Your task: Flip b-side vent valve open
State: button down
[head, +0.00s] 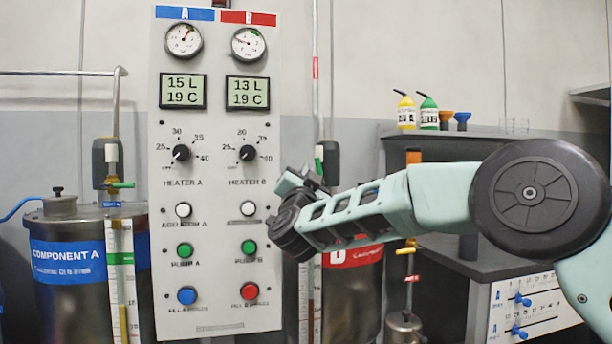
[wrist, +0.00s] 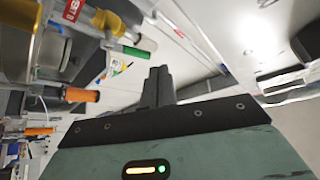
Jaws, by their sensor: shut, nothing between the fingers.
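My gripper (head: 297,182) is in front of the right edge of the control panel, at the B side. In the wrist view its fingers (wrist: 158,84) are together, with nothing between them. A green-tipped valve handle (head: 319,158) shows just above my gripper in the head view, partly hidden by it. In the wrist view a green-tipped handle (wrist: 136,51) lies up and left of the fingers, apart from them, near a red tag. I cannot read a vent label on it. The red-labelled B tank (head: 352,256) stands behind my arm, largely hidden.
The control panel (head: 216,300) with gauges, knobs and buttons stands left of my gripper. The component A tank (head: 68,290) is further left. An orange-topped post (head: 413,157) and a yellow handle (head: 405,251) are near my arm. A shelf (head: 470,140) holds bottles and funnels.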

jog(key=s+a+f, duration=0.1)
jog(key=s+a, duration=0.1)
jog(key=s, duration=0.6)
jog(key=shift+a, duration=0.2)
jog(key=shift+s+f, duration=0.1)
